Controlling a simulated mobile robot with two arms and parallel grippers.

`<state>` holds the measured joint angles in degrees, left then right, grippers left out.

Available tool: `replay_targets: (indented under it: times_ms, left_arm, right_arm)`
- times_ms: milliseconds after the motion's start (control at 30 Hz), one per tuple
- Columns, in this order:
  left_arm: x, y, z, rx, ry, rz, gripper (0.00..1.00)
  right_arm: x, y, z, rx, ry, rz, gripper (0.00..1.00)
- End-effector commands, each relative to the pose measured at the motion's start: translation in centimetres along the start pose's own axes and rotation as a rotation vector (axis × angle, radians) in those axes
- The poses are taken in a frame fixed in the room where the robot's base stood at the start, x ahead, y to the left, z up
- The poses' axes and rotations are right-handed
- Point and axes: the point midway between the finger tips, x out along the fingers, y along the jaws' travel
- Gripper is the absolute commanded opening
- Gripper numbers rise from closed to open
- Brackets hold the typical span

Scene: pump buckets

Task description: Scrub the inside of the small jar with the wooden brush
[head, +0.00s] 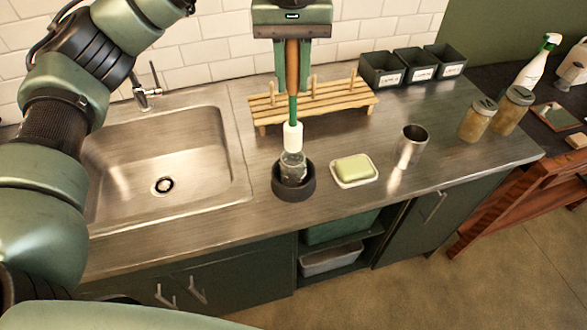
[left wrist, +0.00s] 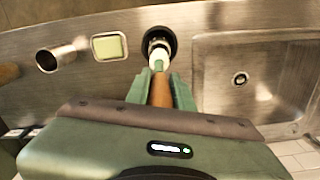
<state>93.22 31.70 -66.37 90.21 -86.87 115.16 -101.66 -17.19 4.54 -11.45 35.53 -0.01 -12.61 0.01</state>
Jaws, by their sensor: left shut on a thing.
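My left gripper (head: 292,80) is shut on the wooden handle of the brush (head: 293,138) and holds it upright, head down. The brush has a green shaft and a white head. The small jar (head: 293,164) is clear glass and stands in a dark round holder (head: 280,187) on the counter. The brush head is right at the jar's mouth; I cannot tell how far its tip reaches inside. In the left wrist view, the gripper (left wrist: 161,82) points at the jar, with the white head (left wrist: 159,54) over it. My right gripper is not in view.
A sink (head: 125,200) lies left. A wooden rack (head: 262,115) stands behind the jar. A soap dish (head: 353,183) with green soap and a metal cup (head: 411,146) are right of it. Dark bins (head: 382,72) line the wall. Two lidded jars (head: 477,120) stand farther right.

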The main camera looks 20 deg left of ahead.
Motion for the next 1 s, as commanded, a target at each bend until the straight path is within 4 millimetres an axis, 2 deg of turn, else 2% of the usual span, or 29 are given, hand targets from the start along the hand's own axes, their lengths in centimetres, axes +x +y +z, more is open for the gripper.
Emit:
replay_targets:
  times_ms: [267, 700, 1000]
  left_arm:
    - [-0.1, 0.0, 0.0, 0.000, 0.000, 0.000, 0.00]
    - [-2.3, 0.0, 0.0, 0.000, 0.001, 0.000, 0.00]
    - [-2.2, 0.0, 0.0, 0.000, 0.000, 0.000, 0.00]
  right_arm:
    - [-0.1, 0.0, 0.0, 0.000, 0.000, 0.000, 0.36]
    - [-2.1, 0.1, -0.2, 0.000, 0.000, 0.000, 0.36]
    - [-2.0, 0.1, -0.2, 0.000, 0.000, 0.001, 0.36]
